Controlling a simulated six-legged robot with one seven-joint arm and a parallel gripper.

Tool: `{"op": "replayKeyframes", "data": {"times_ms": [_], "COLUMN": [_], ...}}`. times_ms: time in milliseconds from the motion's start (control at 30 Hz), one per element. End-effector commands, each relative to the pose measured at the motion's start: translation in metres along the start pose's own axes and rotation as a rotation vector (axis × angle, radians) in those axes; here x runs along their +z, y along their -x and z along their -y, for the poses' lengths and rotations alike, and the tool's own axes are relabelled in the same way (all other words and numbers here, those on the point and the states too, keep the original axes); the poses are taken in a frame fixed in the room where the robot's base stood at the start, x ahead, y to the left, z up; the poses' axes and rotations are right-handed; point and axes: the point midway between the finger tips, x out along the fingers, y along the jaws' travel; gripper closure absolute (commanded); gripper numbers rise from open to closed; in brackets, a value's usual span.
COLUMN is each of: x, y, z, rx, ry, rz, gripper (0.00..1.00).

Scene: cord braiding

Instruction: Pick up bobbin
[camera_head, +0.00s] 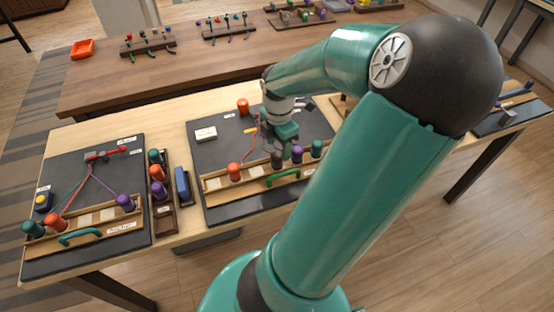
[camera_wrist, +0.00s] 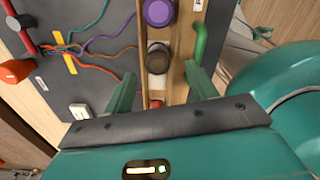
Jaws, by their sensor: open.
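Several bobbins stand in a wooden holder (camera_head: 255,192) on the middle dark board: an orange bobbin (camera_head: 234,172), a dark bobbin, a purple bobbin (camera_head: 297,154) and a teal bobbin (camera_head: 317,148). In the wrist view the dark bobbin (camera_wrist: 158,56) lies ahead between my finger lines, with the purple bobbin (camera_wrist: 159,12) above it in the picture. An orange part (camera_wrist: 156,104) shows low between the fingers. My gripper (camera_wrist: 162,75) is open and empty. In the head view my gripper (camera_head: 283,143) hangs over the board by the holder and partly hides the cords.
A green handle (camera_head: 283,177) rises on the holder's front, close to one finger in the wrist view. A second orange bobbin (camera_head: 243,105) and a white block (camera_head: 206,134) sit farther back. A bobbin rack (camera_head: 166,215) and another braiding board (camera_head: 100,165) lie left.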

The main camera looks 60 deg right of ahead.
Motion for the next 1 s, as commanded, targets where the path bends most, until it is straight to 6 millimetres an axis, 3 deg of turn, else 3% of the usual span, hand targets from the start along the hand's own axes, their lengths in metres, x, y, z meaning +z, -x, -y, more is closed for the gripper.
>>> {"op": "replayKeyframes", "data": {"times_ms": [400, 667, 933, 1000], "x": [-0.002, -0.001, -0.001, -0.001], "y": [-0.047, -0.052, -0.051, -0.051], "z": [-0.004, -0.004, -0.004, -0.004], "rx": [0.000, 0.000, 0.000, 0.000], "ry": [0.004, 0.000, 0.000, 0.000], "rz": [-0.001, 0.000, 0.000, 0.000], "gripper": [0.43, 0.43, 0.92, 0.92]}}
